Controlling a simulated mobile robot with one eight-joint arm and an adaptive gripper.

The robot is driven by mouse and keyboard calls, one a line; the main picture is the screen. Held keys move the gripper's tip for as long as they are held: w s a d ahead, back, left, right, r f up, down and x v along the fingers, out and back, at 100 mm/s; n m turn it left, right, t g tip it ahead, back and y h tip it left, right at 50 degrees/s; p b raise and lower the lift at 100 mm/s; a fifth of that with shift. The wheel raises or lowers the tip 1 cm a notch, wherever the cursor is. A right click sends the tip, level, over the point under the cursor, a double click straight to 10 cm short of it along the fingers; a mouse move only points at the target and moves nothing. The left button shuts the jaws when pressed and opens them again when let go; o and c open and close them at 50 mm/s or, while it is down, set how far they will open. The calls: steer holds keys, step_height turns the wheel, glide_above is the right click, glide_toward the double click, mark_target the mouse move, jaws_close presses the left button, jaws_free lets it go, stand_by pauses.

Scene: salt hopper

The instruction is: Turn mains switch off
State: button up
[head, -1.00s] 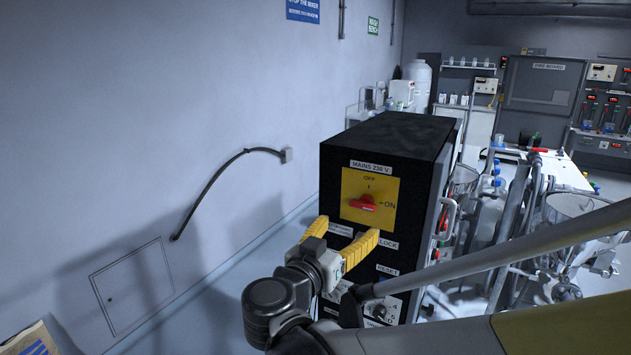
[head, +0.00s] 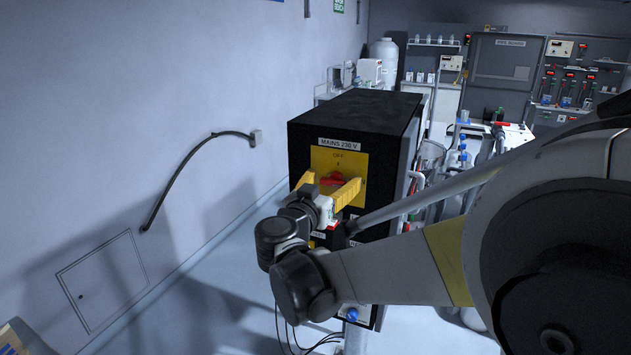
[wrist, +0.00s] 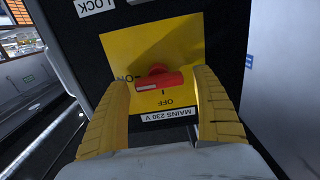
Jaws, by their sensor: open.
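The mains switch is a red rotary handle (wrist: 158,79) on a yellow plate (wrist: 133,45), on the front of a black cabinet (head: 352,117) labelled "MAINS 230 V". In the wrist view the handle lies roughly crosswise, its pale-marked end toward ON, with OFF marked on the plate. In the head view the handle (head: 333,178) is partly hidden by my gripper. My gripper (head: 328,182) is open in front of the plate.
A grey wall with a cable (head: 187,172) and a hatch (head: 103,281) is on the left. Benches with glassware and a grey panel cabinet (head: 507,72) stand behind on the right. Floor is clear left of the black cabinet.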

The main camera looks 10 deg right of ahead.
steer(key=c, duration=1.2)
steer(key=shift+o, duration=0.2)
steer(key=n, duration=0.4)
steer(key=shift+a+n+b, duration=0.1)
steer(key=shift+n+b, duration=0.2)
steer(key=n, duration=0.4)
steer(key=shift+w+a+f+n, duration=0.1)
steer(key=shift+w+n, duration=0.05)
steer(key=shift+n, duration=0.15)
steer(key=n+b, duration=0.1)
steer(key=n, duration=0.3)
steer(key=shift+f+n, duration=0.1)
steer(key=shift+n, duration=0.2)
steer(key=shift+f+n, duration=0.1)
steer(key=shift+n, duration=2)
